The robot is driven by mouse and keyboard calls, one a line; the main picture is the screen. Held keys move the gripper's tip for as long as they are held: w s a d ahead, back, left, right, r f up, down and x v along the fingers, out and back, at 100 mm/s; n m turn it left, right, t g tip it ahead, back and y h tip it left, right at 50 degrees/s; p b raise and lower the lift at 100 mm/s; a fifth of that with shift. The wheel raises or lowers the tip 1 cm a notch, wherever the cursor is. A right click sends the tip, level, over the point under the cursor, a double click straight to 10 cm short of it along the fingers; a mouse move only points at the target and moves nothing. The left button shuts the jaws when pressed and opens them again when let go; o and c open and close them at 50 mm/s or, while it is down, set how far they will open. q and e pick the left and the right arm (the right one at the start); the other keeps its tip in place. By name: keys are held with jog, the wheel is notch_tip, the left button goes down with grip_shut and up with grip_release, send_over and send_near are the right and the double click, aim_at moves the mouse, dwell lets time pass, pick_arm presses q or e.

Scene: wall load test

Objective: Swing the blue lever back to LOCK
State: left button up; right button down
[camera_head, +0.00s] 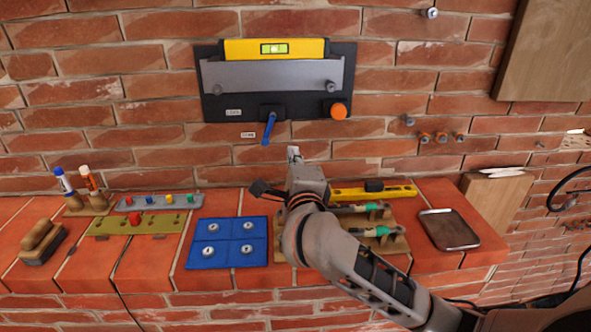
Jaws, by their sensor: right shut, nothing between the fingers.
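The blue lever (268,129) hangs from a black block on the dark wall panel (212,104). It points down, its lower end slightly to the left. One small white label (233,112) is on the panel to the left of the lever. Another label (248,134) is just left of the lever's lower end. Their lettering is too small to read surely. My right gripper (294,154) is shut and empty, below and to the right of the lever, apart from it in the picture. My left gripper is out of view.
The panel carries a grey rail with a yellow level (300,48) and an orange knob (338,111). Below, the brick ledge holds a blue mat (208,227), a dark brush (42,243), markers, a yellow tool (350,194) and a tray (449,229).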

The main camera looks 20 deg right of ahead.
aim_at(269, 129)
jog(key=shift+w+a+r, duration=0.2)
jog(key=shift+w+a, duration=0.5)
jog(key=shift+a, duration=0.1)
jog(key=shift+w+a+r, duration=0.15)
jog(key=shift+w+a, duration=0.5)
jog(key=shift+a, duration=0.15)
jog(key=shift+w+a+m, duration=0.1)
jog(key=shift+a+m, duration=0.4)
jog(key=shift+m, duration=0.5)
jog(key=a+m, duration=0.1)
jog(key=m, duration=0.1)
jog(key=a+r+m, duration=0.1)
jog(key=m, duration=0.2)
jog(key=w+a+r+m+b, duration=0.1)
jog(key=m, duration=0.2)
jog(key=shift+a+r, duration=0.15)
jog(key=shift+a, duration=0.3)
jog(key=shift+w, duration=0.1)
dwell(0.6)
